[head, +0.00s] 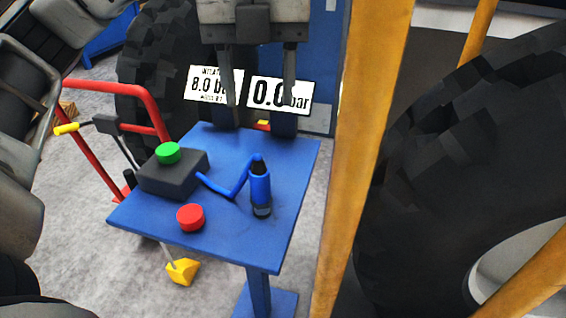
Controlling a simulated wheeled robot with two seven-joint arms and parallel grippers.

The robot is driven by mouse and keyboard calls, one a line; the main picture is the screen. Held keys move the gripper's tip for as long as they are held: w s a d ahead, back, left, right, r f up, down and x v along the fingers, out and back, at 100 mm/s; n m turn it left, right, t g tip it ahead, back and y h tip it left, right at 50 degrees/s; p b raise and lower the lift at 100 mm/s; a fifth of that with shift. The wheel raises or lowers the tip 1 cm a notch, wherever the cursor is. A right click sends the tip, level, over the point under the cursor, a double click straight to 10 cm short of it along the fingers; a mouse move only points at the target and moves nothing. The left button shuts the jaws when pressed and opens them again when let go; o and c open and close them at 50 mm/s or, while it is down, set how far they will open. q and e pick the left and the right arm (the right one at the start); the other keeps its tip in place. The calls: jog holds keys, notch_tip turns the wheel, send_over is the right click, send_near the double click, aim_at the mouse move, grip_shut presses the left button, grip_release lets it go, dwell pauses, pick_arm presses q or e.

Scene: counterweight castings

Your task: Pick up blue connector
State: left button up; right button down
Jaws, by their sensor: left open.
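The blue connector (260,187) stands upright on the blue table (222,245), right of its middle. It is a blue cylinder with a black tip and a dark base. My right gripper is not in view.
A red button (190,217) sits at the table's front left. Signs reading 8.0 bar (205,88) and 0.0 bar (265,95) are behind the fingers. A yellow post (365,150) and a large tyre (455,170) stand right. A red hand truck (105,195) stands left.

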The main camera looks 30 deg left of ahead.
aim_at(259, 171)
pick_arm(q)
jog(key=f, duration=0.6)
jog(key=s+f, duration=0.1)
jog(key=f, duration=0.2)
jog(key=shift+f, duration=0.1)
jog(key=shift+w+a+f, duration=0.1)
jog(key=shift+a+f, duration=0.05)
jog(key=shift+f, duration=3)
jog(key=c, duration=0.9)
